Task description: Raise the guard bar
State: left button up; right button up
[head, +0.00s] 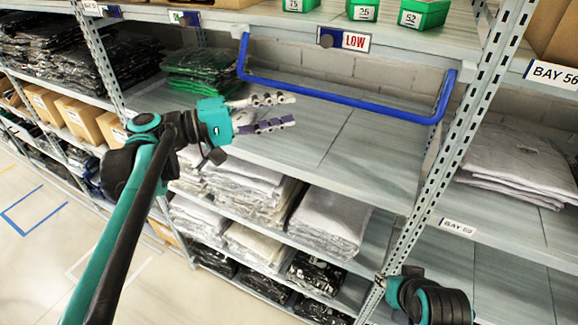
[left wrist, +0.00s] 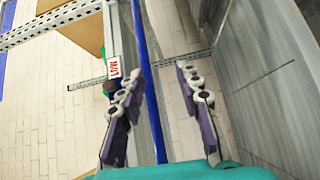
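The guard bar (head: 345,97) is a blue U-shaped bar across the front of a shelf bay, with its long rail low and its two ends rising to the uprights. My left gripper (head: 291,110) is open and empty; in the head view its fingers show just below the rail's left half. In the left wrist view the blue bar (left wrist: 152,85) runs lengthwise between the spread fingers of the left gripper (left wrist: 165,85), closer to the left finger. I cannot tell whether it touches. My right gripper is out of view; only part of that arm shows at lower right.
A LOW sign (head: 355,41) hangs on the shelf edge above the bar, with green bins (head: 424,13) over it. The shelf (head: 335,130) behind the bar is mostly bare, with green packed garments (head: 203,70) at its left. A perforated upright (head: 468,120) stands right of the bar.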

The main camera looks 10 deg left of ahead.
pick_arm(q)
notch_tip(320, 180, down, 11)
jog(key=s+d+g+y+b, duration=0.1)
jog(key=s+d+y+b, duration=0.1)
jog(key=b, duration=0.2)
jog(key=shift+s+d, duration=0.25)
jog(key=shift+s, duration=0.1)
jog(key=shift+w, duration=0.1)
